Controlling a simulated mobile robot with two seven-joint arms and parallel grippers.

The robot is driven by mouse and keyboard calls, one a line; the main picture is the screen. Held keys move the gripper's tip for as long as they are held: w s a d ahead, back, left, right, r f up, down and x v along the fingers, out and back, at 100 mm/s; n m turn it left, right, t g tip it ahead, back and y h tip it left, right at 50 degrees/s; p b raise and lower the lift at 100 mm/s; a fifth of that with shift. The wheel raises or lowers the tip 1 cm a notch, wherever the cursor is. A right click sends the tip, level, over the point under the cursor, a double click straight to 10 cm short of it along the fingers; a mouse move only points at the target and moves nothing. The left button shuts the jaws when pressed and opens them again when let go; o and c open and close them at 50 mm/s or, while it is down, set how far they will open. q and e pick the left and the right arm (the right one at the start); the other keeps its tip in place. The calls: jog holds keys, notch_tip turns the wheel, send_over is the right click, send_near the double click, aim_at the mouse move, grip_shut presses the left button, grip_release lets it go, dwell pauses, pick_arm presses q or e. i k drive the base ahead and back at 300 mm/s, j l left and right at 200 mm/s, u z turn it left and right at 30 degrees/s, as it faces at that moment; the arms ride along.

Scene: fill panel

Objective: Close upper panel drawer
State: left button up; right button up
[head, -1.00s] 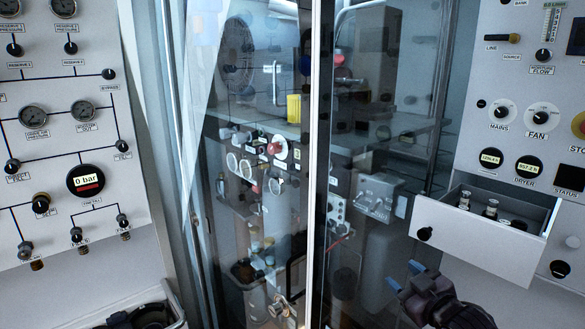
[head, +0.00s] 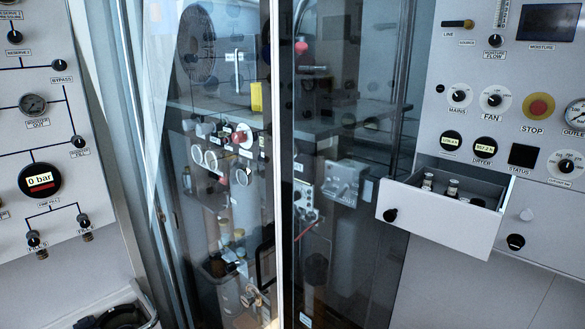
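The upper panel drawer (head: 438,219) juts out from the right-hand panel and stands open. It has a white front with a round black knob (head: 390,215) at its left side. Several small bottles or cylinders (head: 452,188) with light tops stand inside it, partly hidden by the drawer front. Neither of my grippers shows in the head view now, and nothing of mine touches the drawer.
A closed-off glass cabinet (head: 220,180) with equipment behind it fills the middle. The right panel (head: 540,75) carries dials and a red stop button (head: 538,106). A white bin (head: 140,297) with dark contents is at the lower left. Space before the drawer looks clear.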

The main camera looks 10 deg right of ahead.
aim_at(472, 229)
jog(key=z, duration=0.65)
jog(key=i+l+z, duration=0.1)
jog(key=i+z, duration=0.15)
jog(key=z, duration=0.2)
jog(key=i+z, duration=0.25)
jog(key=z, duration=0.25)
jog(key=i, duration=0.2)
